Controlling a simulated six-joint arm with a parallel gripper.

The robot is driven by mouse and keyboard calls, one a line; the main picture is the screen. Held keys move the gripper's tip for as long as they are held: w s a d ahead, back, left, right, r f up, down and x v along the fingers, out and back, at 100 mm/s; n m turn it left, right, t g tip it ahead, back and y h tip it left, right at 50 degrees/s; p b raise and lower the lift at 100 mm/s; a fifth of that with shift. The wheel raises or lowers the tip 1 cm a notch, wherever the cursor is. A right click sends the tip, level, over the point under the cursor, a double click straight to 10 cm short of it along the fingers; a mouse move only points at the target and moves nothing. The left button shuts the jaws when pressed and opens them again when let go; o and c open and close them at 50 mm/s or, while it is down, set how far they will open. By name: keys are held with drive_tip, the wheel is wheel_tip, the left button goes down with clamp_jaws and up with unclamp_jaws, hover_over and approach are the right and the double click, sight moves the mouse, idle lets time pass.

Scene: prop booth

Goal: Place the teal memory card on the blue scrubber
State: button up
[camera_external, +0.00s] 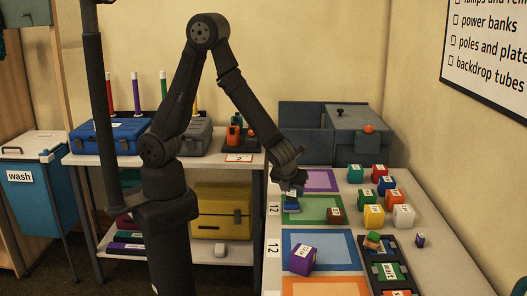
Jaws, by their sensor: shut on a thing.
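My gripper (291,188) points down over the green-bordered mat (318,219), at its left part. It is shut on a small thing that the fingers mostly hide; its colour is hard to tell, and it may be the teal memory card. Directly below the fingertips is a blue block (292,208), which looks like the blue scrubber, on the mat. The held thing is at or just above the blue block's top; I cannot tell whether they touch.
A brown block (336,215) sits to the right on the same mat. A purple cube (303,260) stands on the blue-bordered mat (336,240) in front. Several coloured blocks and a dark tray (407,252) fill the right side. Grey bins (350,145) stand behind.

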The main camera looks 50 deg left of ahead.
drive_tip(key=shift+f, duration=0.3)
drive_tip(key=shift+f, duration=0.1)
drive_tip(key=o, duration=1)
drive_tip(key=shift+s+d+r, duration=0.1)
drive_tip(key=shift+r, duration=0.25)
drive_tip(key=v, duration=1.1)
drive_tip(key=shift+s+r, duration=0.15)
drive_tip(key=shift+r, duration=0.05)
